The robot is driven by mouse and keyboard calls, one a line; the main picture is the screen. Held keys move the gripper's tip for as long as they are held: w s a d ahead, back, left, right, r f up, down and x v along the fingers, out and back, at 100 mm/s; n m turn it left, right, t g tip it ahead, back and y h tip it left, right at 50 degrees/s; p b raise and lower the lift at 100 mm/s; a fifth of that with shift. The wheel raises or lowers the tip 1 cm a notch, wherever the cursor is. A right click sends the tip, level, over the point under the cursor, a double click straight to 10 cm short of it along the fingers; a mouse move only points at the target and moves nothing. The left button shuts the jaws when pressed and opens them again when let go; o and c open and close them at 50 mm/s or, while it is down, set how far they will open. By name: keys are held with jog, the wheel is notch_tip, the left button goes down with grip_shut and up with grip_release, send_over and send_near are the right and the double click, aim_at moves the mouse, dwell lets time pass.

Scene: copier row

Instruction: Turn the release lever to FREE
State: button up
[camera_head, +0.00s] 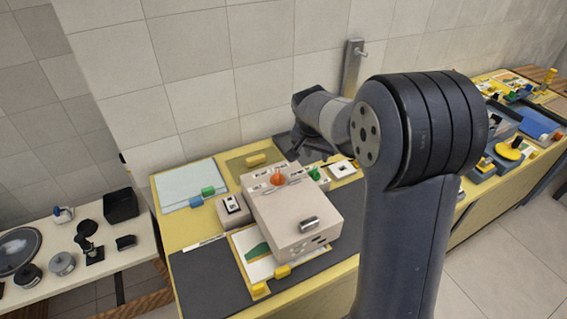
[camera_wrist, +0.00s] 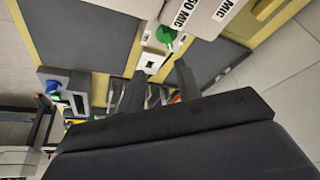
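A beige machine (camera_head: 290,222) stands on the yellow-edged table. On its top are an orange lever (camera_head: 278,178) and, at its right rear edge, a green knob (camera_head: 315,173). Their labels are too small to read in the head view, so I cannot tell which is the release lever or its setting. In the wrist view, the green knob (camera_wrist: 167,35) is beyond my fingertips, beside panels with partly cut-off "MIC" lettering. My gripper (camera_wrist: 158,76) is open, with nothing visible between its fingers.
A white card with a black square (camera_head: 342,169) lies right of the machine. A small beige box (camera_head: 233,208) stands at its left. Blue trays (camera_head: 500,120) stand on the right. The tiled wall closes off the back.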

aim_at(315, 169)
jog(key=x, duration=0.3)
jog(key=w+p+x, duration=0.1)
jog(key=x, duration=0.3)
jog(key=a+x, duration=0.1)
jog(key=x, duration=0.3)
jog(key=shift+w+f, duration=0.1)
jog(key=shift+w, duration=0.1)
grip_shut()
